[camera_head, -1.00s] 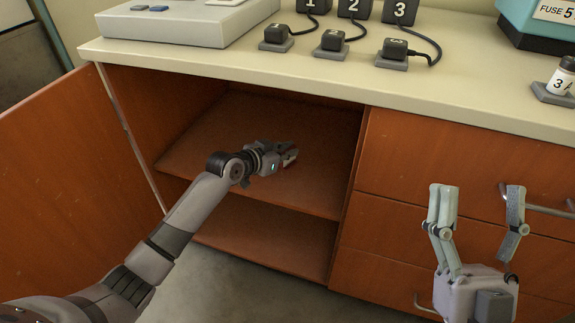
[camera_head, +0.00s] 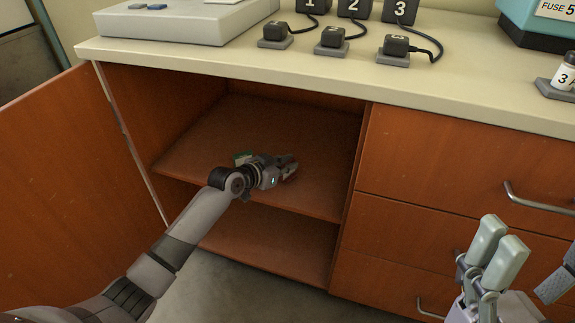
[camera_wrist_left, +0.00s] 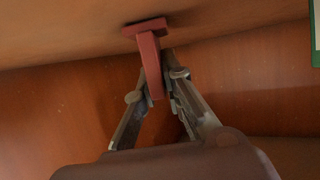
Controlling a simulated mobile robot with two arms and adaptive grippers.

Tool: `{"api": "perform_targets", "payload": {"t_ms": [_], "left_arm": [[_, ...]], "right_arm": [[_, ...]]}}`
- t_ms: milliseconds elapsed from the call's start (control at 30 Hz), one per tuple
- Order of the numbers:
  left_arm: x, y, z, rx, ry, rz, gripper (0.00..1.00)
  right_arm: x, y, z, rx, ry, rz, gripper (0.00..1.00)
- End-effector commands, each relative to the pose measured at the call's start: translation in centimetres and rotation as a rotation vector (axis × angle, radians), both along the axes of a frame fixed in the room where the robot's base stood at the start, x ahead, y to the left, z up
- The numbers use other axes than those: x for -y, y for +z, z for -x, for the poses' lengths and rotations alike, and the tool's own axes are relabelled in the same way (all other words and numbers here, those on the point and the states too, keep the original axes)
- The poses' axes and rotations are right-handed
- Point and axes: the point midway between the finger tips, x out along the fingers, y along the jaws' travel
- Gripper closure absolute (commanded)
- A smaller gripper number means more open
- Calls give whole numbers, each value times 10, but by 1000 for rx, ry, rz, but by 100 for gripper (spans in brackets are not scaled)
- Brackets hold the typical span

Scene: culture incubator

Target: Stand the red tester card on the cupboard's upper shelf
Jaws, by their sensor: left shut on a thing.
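The red tester card (camera_wrist_left: 151,62) has a wide flat foot at one end in the left wrist view. My left gripper (camera_wrist_left: 163,76) is shut on it, with a finger on each side. The foot is close against the shelf surface; I cannot tell whether it touches. My right gripper (camera_head: 528,268) is open and empty in front of the drawers, partly cut off by the frame.
A green-edged object (camera_head: 243,158) is on the upper shelf behind my left wrist; its edge shows in the left wrist view (camera_wrist_left: 314,50). The cupboard door (camera_head: 60,180) stands open at left. The lower shelf (camera_head: 265,240) looks empty. Drawers (camera_head: 450,170) are at right.

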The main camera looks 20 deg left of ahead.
Motion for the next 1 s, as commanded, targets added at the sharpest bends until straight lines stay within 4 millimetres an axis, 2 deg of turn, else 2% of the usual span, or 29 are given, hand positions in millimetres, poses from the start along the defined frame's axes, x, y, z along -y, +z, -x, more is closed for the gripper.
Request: {"api": "perform_targets", "payload": {"t_ms": [100,133,400,800,1000], "left_arm": [[0,-4,0,-1,0,0,100],[0,-3,0,0,0,0,89],[0,-2,0,0,0,0,71],[-1,1,1,0,1,0,71],[-8,9,15,0,1,-2,71]], "right_arm": [[0,-2,2,10,0,-3,32],[1,-1,2,10,0,-3,32],[0,-1,2,9,0,-3,32],[0,1,-1,-5,0,2,32],[-7,-4,-31,-161,-9,52,32]]}}
